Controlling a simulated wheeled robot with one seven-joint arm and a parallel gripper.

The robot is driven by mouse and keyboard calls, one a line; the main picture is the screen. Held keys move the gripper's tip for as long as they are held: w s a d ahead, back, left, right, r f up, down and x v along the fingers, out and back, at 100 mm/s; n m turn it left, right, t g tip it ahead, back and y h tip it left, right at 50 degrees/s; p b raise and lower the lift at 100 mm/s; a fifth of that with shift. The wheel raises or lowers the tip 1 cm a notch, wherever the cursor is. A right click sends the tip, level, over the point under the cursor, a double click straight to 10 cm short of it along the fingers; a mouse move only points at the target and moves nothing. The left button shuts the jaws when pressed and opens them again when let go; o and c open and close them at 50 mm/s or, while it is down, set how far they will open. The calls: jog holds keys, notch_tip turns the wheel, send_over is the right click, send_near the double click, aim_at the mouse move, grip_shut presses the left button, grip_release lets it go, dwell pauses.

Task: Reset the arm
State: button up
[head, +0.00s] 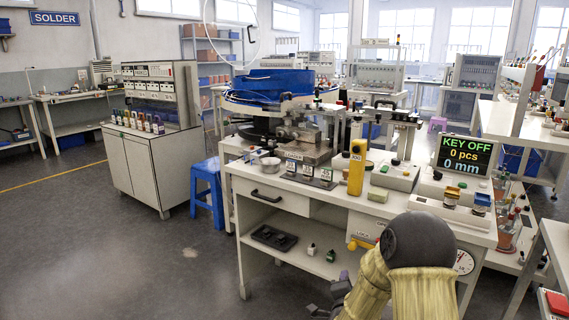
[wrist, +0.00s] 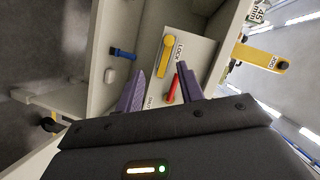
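My arm (head: 415,260) shows at the bottom of the head view, bent down in front of the white workbench. My gripper (head: 333,298) is small and dark there, low by the bench front and partly cut off by the lower edge. In the wrist view, my gripper (wrist: 160,72) has its two purple fingers spread apart. Nothing is clamped between them. A red lever (wrist: 173,90) shows beside the right finger; I cannot tell whether they touch. A yellow handle (wrist: 165,55) on a panel marked LOCK lies beyond the fingertips.
A blue stool (head: 205,190) stands left. Open floor lies at lower left.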

jog(key=s+a+r+n+g+y, duration=0.15)
jog(key=s+n+g, duration=0.55)
jog(key=s, duration=0.7)
jog(key=s+a+r+n+g+y, duration=0.15)
jog(key=s+n+g, duration=0.35)
jog(key=s+n, duration=0.6)
notch_tip(320, 180, up, 37)
jog(key=s+m+p, duration=0.1)
jog(key=m+p, duration=0.1)
jog(key=p, duration=3.6)
jog(key=shift+s+d+y, duration=0.35)
jog(key=shift+s+y, duration=0.05)
